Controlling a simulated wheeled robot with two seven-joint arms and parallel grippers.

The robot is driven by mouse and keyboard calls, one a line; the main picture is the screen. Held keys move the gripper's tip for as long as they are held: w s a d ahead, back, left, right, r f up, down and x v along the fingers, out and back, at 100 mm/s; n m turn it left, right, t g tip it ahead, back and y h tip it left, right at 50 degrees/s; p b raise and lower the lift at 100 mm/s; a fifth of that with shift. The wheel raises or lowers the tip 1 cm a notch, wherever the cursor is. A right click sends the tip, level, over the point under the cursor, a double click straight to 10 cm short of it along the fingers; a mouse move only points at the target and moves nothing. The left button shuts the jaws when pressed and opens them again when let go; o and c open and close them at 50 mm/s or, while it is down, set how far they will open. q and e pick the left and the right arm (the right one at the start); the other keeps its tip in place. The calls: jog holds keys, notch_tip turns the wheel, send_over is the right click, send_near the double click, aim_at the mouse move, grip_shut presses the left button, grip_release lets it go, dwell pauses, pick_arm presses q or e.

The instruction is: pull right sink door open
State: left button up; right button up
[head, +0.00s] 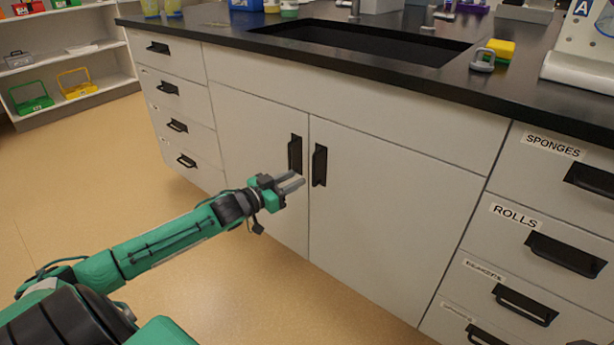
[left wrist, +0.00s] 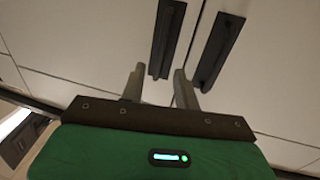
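The right sink door (head: 385,208) is a pale panel under the counter, shut flush with its frame. Its black vertical handle (head: 319,166) is near its left edge; in the left wrist view this handle (left wrist: 217,50) is at upper right. The left sink door (head: 258,160) is also shut, with its own black handle (head: 295,154). My left gripper (head: 296,183) is in front of the doors, just below the handles. Its two fingers (left wrist: 154,84) are apart, with nothing between them in the left wrist view. My right gripper is out of view.
The black counter with a sink (head: 360,42) overhangs the doors. Drawers with black handles flank them, including one labelled sponges (head: 552,147). A shelf (head: 70,60) stands at far left. The tan floor (head: 290,305) before the doors is clear.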

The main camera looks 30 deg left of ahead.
pick_arm(q)
jog(key=shift+b+x, duration=0.9)
jog(key=shift+x, duration=1.9)
grip_shut()
